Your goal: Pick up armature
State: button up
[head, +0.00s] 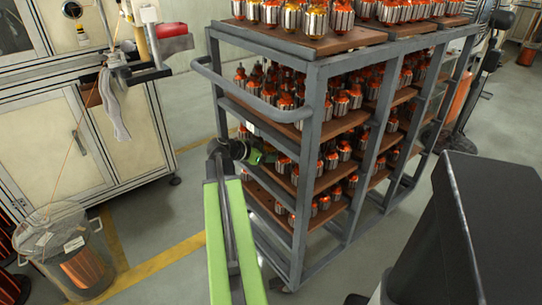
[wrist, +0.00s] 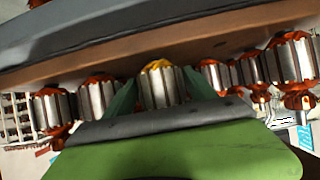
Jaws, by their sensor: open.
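Many armatures, silver cylinders with orange windings, stand in rows on the brown shelves of a grey rack; one group shows on the top shelf (head: 315,18). My gripper (head: 262,157) reaches into the left end of the rack at a middle level in the head view. In the wrist view, my gripper (wrist: 161,80) has its two green fingers apart, one on each side of an armature (wrist: 160,92) with a yellow-orange end. Whether the fingers touch it, I cannot tell. Other armatures (wrist: 98,95) stand in a row to both sides.
The grey rack frame (head: 314,130) and its handrail stand close around my arm. A brown shelf board (wrist: 150,56) runs close to the fingers. Floor is free between cabinet and rack.

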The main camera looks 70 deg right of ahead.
aim_at(267, 144)
grip_shut()
dwell(0.4)
jog(key=shift+r, duration=0.1)
jog(key=shift+r+p, duration=0.45)
jog(key=shift+p, duration=0.15)
notch_tip(267, 144, up, 3)
jog(key=p, duration=0.3)
jog(key=w+a, duration=0.5)
jog(key=a, duration=0.2)
jog(key=w+a, duration=0.4)
jog(key=a, duration=0.4)
jog(key=shift+w+a+f, duration=0.15)
jog(key=shift+w+f, duration=0.05)
jog(key=shift+w, duration=0.2)
